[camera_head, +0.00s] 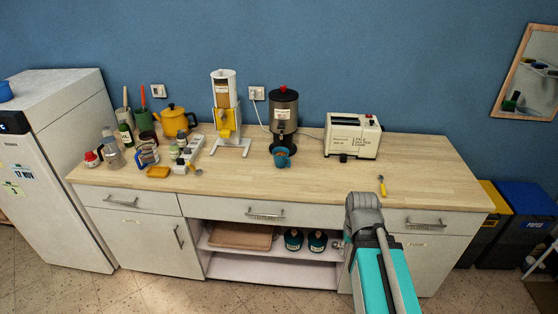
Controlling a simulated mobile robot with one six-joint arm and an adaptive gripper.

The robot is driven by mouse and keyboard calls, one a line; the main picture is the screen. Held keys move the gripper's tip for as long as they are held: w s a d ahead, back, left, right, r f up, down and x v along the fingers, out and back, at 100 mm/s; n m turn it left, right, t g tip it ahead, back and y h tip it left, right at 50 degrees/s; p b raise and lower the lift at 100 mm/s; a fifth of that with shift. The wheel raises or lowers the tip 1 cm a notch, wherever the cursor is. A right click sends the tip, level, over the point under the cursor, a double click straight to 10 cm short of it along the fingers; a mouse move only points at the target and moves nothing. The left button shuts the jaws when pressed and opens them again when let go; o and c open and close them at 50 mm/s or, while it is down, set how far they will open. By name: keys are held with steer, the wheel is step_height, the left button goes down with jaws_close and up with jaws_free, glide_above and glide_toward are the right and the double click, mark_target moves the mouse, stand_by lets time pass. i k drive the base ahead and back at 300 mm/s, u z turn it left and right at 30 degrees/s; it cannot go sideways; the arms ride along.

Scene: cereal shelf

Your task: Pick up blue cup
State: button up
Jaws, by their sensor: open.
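A small blue cup (281,157) stands on the wooden counter at the foot of a dark grey dispenser with a red knob (284,117). Something brownish shows at the cup's opening. The cup is partly under the dispenser's spout, and its front side is clear. My arm's grey and turquoise links rise from the bottom right in front of the counter, well apart from the cup.
A cream toaster (352,136) stands right of the dispenser. A yellow-and-white dispenser (226,116) and a yellow teapot (175,121) stand left. Bottles and small items crowd the counter's left. The counter's middle front is clear.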

mark_target(283, 160)
steer(key=z, duration=0.1)
steer(key=i, duration=1)
steer(key=u, duration=0.05)
